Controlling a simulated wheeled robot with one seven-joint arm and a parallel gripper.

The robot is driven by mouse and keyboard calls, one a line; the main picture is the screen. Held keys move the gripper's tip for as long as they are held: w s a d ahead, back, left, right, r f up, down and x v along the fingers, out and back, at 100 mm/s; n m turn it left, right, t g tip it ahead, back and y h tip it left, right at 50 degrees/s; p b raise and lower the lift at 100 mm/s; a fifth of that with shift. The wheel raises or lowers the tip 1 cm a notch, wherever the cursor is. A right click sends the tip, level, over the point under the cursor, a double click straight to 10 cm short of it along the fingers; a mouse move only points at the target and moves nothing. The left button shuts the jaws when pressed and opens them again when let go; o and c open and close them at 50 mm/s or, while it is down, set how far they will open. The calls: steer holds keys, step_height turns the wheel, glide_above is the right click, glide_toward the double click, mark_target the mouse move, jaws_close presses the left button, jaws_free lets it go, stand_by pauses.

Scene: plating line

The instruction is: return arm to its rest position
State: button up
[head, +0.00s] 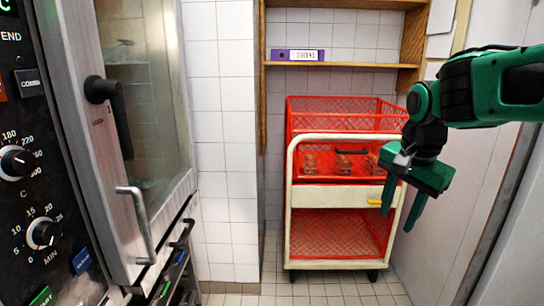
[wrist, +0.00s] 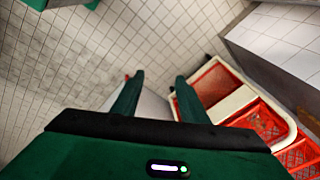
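My green arm reaches in from the right of the head view, and my gripper (head: 403,212) hangs with its fingers pointing down in front of the right side of the cart. In the wrist view my gripper (wrist: 158,78) shows two green fingers spread apart. Nothing shows between them except tiled floor and wall. My gripper is open and empty.
A cream cart (head: 308,195) with red baskets (head: 330,121) stands ahead; several brownish items sit in its middle basket. An oven (head: 145,120) with a long handle is close on the left. Tiled floor lies in front of the cart.

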steer(key=s+d+f+n+g, duration=0.1)
steer(key=s+d+f, duration=0.2)
steer(key=s, duration=0.4)
steer(key=s+d+f+n, duration=0.2)
steer(key=s+d+f, duration=0.2)
steer(key=s, duration=0.4)
steer(key=s+d+f+n+g, duration=0.1)
steer(key=s+d+f+n, duration=0.1)
steer(key=s+d+f, duration=0.2)
steer(key=s+d, duration=0.2)
steer(key=s, duration=0.2)
steer(key=shift+g+y, duration=0.3)
steer(key=shift+y, duration=0.1)
steer(key=shift+w+d, duration=0.1)
steer(key=shift+w+f, duration=0.25)
steer(key=shift+w, duration=0.25)
